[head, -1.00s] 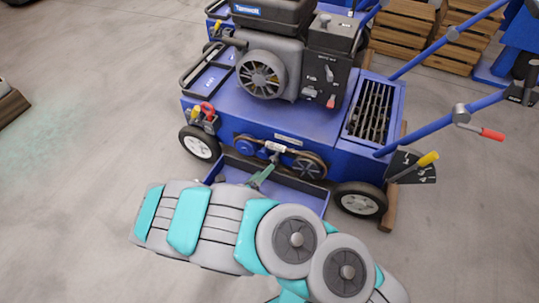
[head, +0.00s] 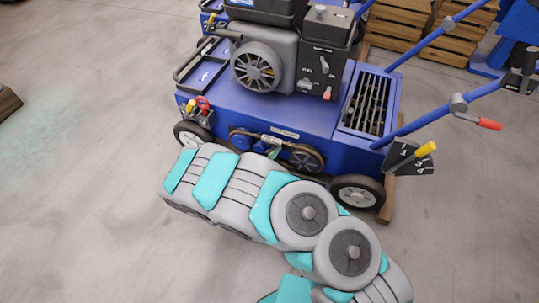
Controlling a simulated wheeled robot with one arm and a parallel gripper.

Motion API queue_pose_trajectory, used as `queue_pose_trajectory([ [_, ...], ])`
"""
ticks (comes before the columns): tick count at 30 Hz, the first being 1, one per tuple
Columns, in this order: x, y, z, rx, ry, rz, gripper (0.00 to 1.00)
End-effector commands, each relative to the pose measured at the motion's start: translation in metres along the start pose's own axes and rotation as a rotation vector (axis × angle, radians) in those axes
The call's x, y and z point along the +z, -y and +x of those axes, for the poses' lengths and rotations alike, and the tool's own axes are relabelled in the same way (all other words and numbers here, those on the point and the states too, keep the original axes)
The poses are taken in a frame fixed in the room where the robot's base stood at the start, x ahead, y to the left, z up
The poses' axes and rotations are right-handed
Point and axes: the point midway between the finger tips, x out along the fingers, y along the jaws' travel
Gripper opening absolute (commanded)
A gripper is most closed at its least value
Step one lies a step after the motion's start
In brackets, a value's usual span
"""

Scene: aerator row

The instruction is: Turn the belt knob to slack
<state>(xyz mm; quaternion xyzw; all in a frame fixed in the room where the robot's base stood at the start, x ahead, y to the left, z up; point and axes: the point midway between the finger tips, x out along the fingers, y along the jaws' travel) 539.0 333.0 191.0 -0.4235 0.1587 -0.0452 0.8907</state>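The blue aerator (head: 290,118) stands with its belt side facing me. Along that side are a blue round pulley (head: 241,140), a dark pulley wheel (head: 306,158) and a small pale metal piece (head: 272,140) between them. That piece may be the belt knob, but its shape and setting are too small to read. A green bit of my gripper (head: 274,153) shows just below it. My grey and teal arm hides the rest of the gripper, so I cannot see its fingers or whether it touches the piece.
A red knob (head: 203,103) sits at the aerator's left corner. A yellow-handled lever (head: 425,149) and a red-tipped handle (head: 489,124) stick out at the right. Wooden crates (head: 405,32) stand behind.

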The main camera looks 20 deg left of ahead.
Motion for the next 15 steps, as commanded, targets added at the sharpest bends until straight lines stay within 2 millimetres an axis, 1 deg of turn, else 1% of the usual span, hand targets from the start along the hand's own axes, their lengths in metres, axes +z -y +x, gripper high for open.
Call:
queue_pose_trajectory([
  [1,0.0,0.0,-0.0001,0.0,0.0,0.0,0.64],
  [2,0.0,0.0,-0.0001,0.0,0.0,0.0,0.6],
  [15,-0.0001,-0.0007,-0.0003,0.001,0.0,0.0,0.11],
])
